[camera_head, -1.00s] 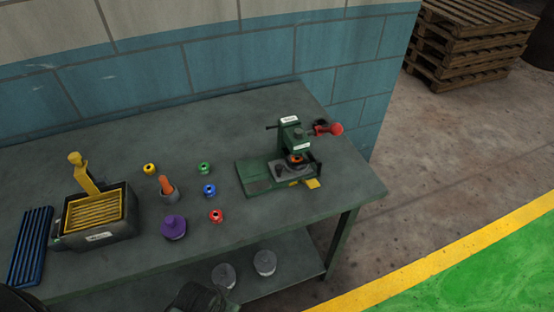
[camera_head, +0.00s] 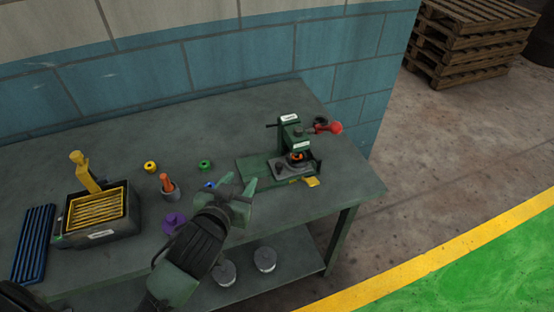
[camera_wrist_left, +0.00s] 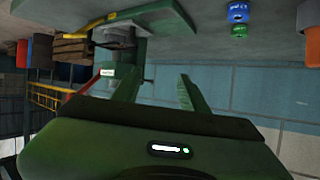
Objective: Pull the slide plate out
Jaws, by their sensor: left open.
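The green press (camera_head: 290,135) stands at the right end of the bench. The slide plate (camera_head: 282,171) is grey and lies in the press base, with an orange ring on it and a yellow tab (camera_head: 312,182) at its front right. My left gripper (camera_head: 240,182) is open and empty, in front and left of the press, apart from the plate. In the left wrist view, its two green fingers (camera_wrist_left: 159,76) are spread, with the press (camera_wrist_left: 118,32) beyond them, upside down. My right gripper is not in view.
A black bin with a yellow grate (camera_head: 95,212) and a blue rack (camera_head: 34,243) stand at left. Yellow (camera_head: 150,166) and green (camera_head: 205,166) rings and an orange-topped cup (camera_head: 168,187) lie between. The back bench is clear.

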